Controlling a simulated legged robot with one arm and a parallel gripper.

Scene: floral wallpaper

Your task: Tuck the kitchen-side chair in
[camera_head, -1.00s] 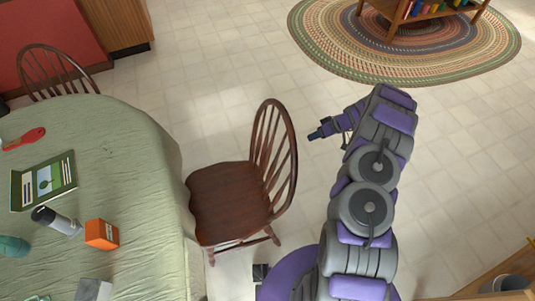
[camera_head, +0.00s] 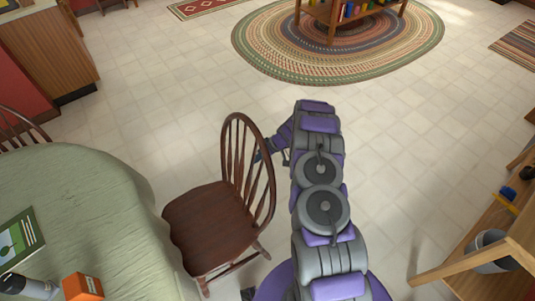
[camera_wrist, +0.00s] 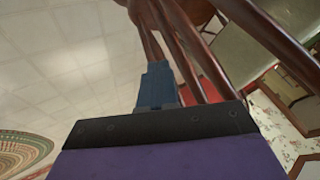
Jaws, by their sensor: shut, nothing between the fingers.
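A dark wooden chair (camera_head: 208,228) with a spindled back stands beside the table (camera_head: 75,190), which has a pale green cloth. The front of its seat is close to the cloth's edge, and its back faces my arm. My gripper (camera_head: 264,150) is shut and empty at the outer right side of the chair's back, partly hidden by the back's frame. In the wrist view the blue fingers (camera_wrist: 156,82) point at the chair's spindles (camera_wrist: 180,40), very near them. I cannot tell whether they touch.
A second chair (camera_head: 18,130) stands at the table's far left. A book (camera_head: 20,238), a dark cylinder (camera_head: 28,287) and an orange box (camera_head: 82,288) lie on the table. A wooden shelf (camera_head: 475,255) is at the right. The tiled floor behind the chair is clear up to the braided rug (camera_head: 270,60).

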